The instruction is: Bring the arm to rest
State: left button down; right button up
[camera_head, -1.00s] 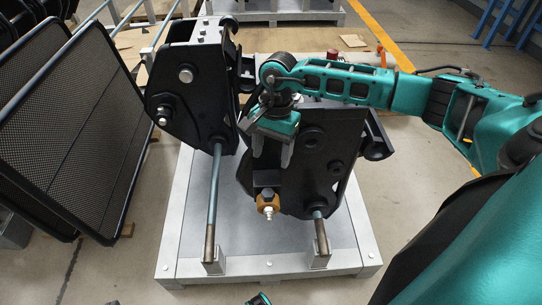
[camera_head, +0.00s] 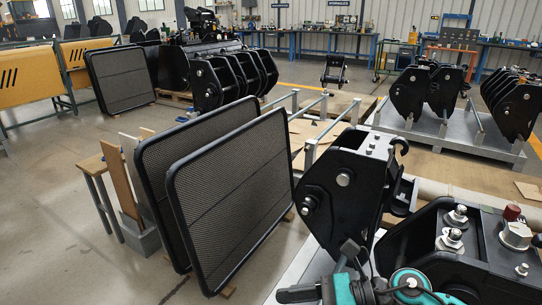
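A black quick coupler (camera_head: 345,185) stands upright on the pale stand at lower right. Another black coupler (camera_head: 455,245), with metal fittings on top, is beside it and cut by the right edge. Teal and black parts of my own arm (camera_head: 410,284) show at the bottom edge, in front of the couplers. They look like the wrist of my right arm, but no fingertips can be made out, so its opening is hidden. My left gripper is not in view.
Two black mesh panels (camera_head: 228,190) lean upright left of the couplers, with a small wooden table (camera_head: 98,168) behind them. More couplers stand on a pallet (camera_head: 455,135) at back right. Open floor (camera_head: 50,220) lies at the left.

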notch_tip(320, 180, up, 4)
jog(key=w+a+r+m+t+y, duration=0.1)
jog(key=w+m+t+y, duration=0.15)
jog(key=m+t, duration=0.8)
jog(key=d+f+m+t+h, duration=0.2)
jog(key=d+f+m+h, duration=0.35)
jog(key=m, duration=0.85)
jog(key=d+f+m+t+h, duration=0.2)
jog(key=d+f+m+h, duration=0.35)
jog(key=m, duration=0.85)
jog(key=s+d+f+m+g+h, duration=0.1)
jog(key=s+f+m+g+h, duration=0.35)
jog(key=s+f+m, duration=0.35)
pick_arm(q)
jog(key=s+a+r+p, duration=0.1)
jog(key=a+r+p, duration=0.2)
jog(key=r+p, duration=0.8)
jog(key=p, duration=0.5)
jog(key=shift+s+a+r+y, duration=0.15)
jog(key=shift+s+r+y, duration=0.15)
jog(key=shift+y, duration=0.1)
pick_arm(e)
jog(key=s+d+r, duration=0.1)
jog(key=d+r, duration=0.2)
jog(key=r, duration=1)
jog(key=shift+s, duration=0.35)
jog(key=shift+m, duration=0.25)
